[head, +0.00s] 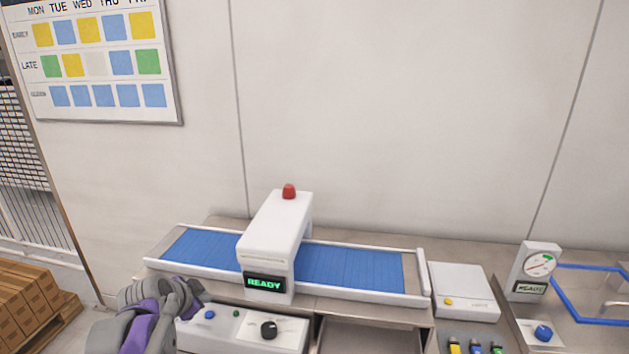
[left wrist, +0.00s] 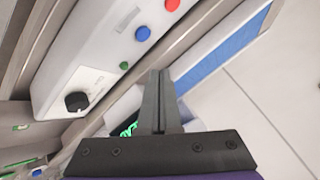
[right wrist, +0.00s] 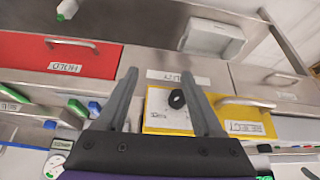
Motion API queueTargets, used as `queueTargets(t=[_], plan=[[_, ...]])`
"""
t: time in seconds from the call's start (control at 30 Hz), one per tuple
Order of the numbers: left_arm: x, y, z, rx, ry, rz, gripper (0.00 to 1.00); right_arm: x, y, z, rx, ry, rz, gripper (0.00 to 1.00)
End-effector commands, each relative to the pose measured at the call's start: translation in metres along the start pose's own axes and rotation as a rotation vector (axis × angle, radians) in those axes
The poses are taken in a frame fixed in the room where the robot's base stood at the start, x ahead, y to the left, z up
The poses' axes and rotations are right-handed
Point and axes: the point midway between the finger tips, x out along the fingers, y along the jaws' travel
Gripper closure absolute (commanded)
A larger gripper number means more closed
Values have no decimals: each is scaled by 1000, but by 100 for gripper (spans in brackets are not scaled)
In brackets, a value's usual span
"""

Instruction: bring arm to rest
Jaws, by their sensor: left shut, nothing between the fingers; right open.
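My left arm (head: 150,312), grey and purple, comes in at the lower left of the head view, beside the white control box. My left gripper (left wrist: 160,75) is shut and empty in the left wrist view, its dark fingers together in front of the control box and conveyor. My right gripper (right wrist: 160,75) is open in the right wrist view, its two grey fingers apart with nothing held. Behind the fingers are drawer fronts and a yellow-edged panel with a black knob-like piece (right wrist: 177,99). My right arm is outside the head view.
A conveyor with a blue belt (head: 350,268) and a white scanner arch (head: 272,235) reading READY stands along the wall. The control box (head: 240,330) has a black knob. A red drawer (right wrist: 40,55) and a yellow drawer (right wrist: 240,116) show in the right wrist view.

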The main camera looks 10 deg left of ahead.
Motion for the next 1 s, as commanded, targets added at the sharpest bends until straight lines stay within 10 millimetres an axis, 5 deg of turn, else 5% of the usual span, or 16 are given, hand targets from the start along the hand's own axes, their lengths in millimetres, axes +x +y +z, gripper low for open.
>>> queueTargets(t=[0.17,0.3,0.5,0.7,1.0], plan=[[-35,94,8,-189,-53,86,100,0,0,0,0,0,0,32],[-65,176,38,-388,-136,132,100,0,0,0,0,0,0,32],[-90,254,87,-611,-242,132,100,0,0,0,0,0,0,32],[-97,280,111,-708,-285,115,100,0,0,0,0,0,0,32],[-97,280,112,-717,-287,113,100,0,0,0,0,0,0,32]])
